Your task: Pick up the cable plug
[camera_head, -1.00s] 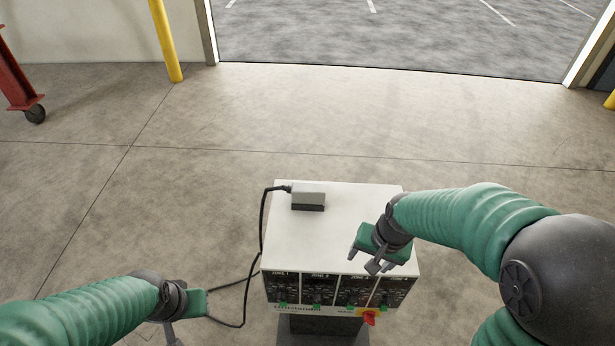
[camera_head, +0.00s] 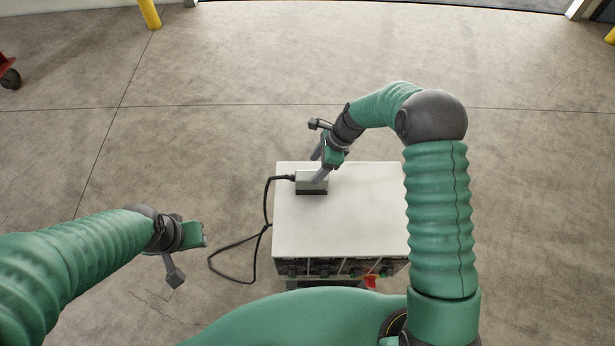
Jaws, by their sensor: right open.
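My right gripper (camera_head: 317,165) is open at the plug, coming from the far side, with one fingertip over the plug's top. I cannot tell whether it touches. My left gripper (camera_head: 190,256) hangs left of the box, apart from the cable; its jaw opening is unclear.
The box's front has dark control panels and a red knob (camera_head: 370,281). The cable loops down beside the box's left side. The rest of the white top is clear. Open concrete floor (camera_head: 220,100) surrounds the box. A yellow post (camera_head: 150,13) stands far off.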

